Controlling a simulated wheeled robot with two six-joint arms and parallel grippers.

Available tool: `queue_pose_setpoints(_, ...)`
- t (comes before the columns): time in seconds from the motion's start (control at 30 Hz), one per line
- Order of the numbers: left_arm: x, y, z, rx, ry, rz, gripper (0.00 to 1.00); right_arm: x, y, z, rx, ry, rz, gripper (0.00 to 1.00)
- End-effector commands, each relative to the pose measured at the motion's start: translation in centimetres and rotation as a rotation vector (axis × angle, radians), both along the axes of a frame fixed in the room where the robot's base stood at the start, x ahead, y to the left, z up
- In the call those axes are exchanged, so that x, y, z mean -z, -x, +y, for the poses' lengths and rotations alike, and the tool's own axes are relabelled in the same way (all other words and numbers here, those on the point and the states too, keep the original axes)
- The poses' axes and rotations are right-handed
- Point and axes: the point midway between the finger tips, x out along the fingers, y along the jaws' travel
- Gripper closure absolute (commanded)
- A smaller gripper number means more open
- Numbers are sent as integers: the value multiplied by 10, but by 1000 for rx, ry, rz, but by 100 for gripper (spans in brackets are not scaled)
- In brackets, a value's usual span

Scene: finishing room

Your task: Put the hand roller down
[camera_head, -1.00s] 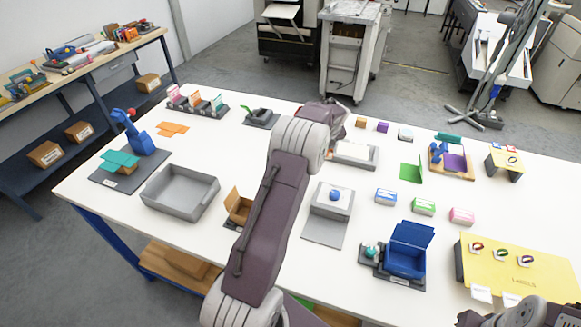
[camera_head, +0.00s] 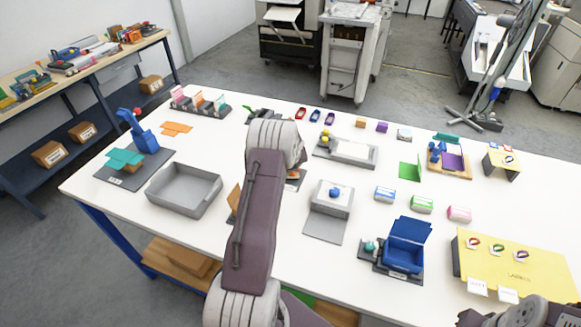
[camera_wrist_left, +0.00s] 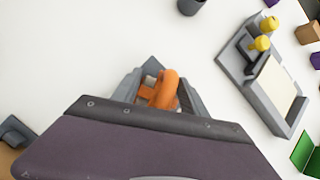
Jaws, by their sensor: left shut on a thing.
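My left gripper (camera_wrist_left: 160,88) is shut on an orange, curved thing (camera_wrist_left: 166,88), which I take to be the hand roller. Only its orange part shows clearly; its lower part is hidden by the fingers and the gripper body. White tabletop shows around the fingers, and I cannot tell whether the roller touches it. In the head view my left arm hides the gripper and the roller. At the lower right of that view part of my right arm shows, without its gripper.
A grey tray with yellow-topped pieces (camera_wrist_left: 286,105) lies right of the gripper; it also shows in the head view (camera_head: 359,159). A dark cup (camera_wrist_left: 190,5) stands beyond. A grey bin (camera_head: 180,205) and a grey stand with a blue knob (camera_head: 325,228) flank my left arm on the white table (camera_head: 95,190).

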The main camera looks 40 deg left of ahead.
Motion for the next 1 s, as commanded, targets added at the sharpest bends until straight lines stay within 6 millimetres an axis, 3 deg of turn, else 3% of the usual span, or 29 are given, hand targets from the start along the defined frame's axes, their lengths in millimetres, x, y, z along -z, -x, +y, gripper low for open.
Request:
queue_pose_setpoints(0.03, 3, -1, 0, 2, -1, -2, 81, 2, 0, 0, 0, 0, 0, 100)
queue_pose_setpoints(0.1, 2, -1, 0, 1, -2, -3, 93, 1, 0, 0, 0, 0, 0, 100)
queue_pose_setpoints(0.73, 18, 1, -1, 1, 2, 5, 93, 7, 0, 0, 0, 0, 0, 100)
queue_pose_setpoints(0.77, 19, 2, -2, 1, 3, 9, 46, 7, 0, 0, 0, 0, 0, 100)
queue_pose_setpoints(0.83, 19, 2, -2, 1, 4, 9, 27, 7, 0, 0, 0, 0, 0, 100)
queue_pose_setpoints(1.0, 20, 3, -1, -1, 4, 9, 27, 7, 0, 0, 0, 0, 0, 100)
